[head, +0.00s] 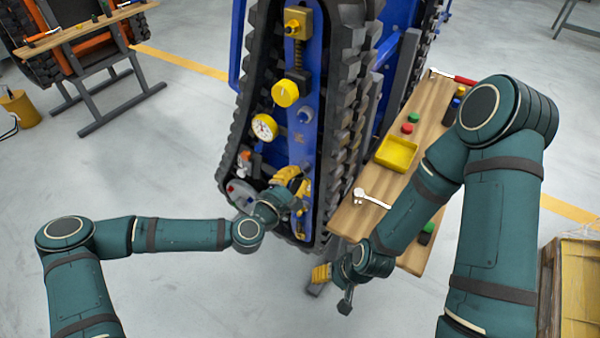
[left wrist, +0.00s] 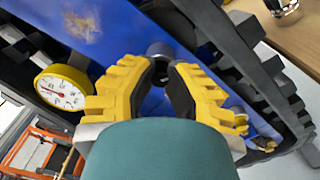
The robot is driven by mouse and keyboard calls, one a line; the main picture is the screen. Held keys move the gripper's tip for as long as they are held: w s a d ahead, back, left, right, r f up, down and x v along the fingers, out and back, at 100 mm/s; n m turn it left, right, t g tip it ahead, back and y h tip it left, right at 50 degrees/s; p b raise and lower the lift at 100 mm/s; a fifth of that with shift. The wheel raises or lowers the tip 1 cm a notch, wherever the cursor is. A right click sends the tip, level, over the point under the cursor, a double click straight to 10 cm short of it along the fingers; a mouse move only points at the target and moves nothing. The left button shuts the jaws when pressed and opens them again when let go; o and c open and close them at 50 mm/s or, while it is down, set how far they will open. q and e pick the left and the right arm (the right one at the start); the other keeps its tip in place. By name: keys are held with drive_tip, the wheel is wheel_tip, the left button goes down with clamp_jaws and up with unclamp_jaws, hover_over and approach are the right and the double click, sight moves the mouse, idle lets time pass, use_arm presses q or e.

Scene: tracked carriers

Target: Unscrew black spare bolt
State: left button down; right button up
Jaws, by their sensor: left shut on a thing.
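My left gripper (head: 293,183) is at the lower part of the blue track frame (head: 302,130). In the left wrist view its yellow fingers (left wrist: 167,62) close around a dark, round bolt head (left wrist: 160,49) against the blue plate. I take this for the black spare bolt. The fingers hide much of it, and the head view does not show it. My right gripper (head: 336,283) hangs by the near end of the workbench, away from the track; its jaw opening cannot be made out.
A white-faced gauge (head: 264,127) and yellow knob (head: 285,93) sit above my left gripper. Black track links (head: 345,110) surround the frame. The wooden bench (head: 375,185) at right carries a yellow tray (head: 397,153), a wrench (head: 372,198) and coloured pieces.

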use_arm(q)
drive_tip(key=n+b, duration=0.1)
drive_tip(key=n, duration=0.2)
drive_tip(key=shift+f, duration=0.15)
drive_tip(key=n, duration=0.5)
drive_tip(key=shift+n, duration=0.9)
drive_tip(key=n, duration=0.3)
drive_tip(key=shift+r+n, duration=0.2)
drive_tip(key=shift+n, duration=0.1)
drive_tip(key=n+p, duration=0.1)
drive_tip(key=n, duration=0.5)
drive_tip(key=shift+p, duration=0.3)
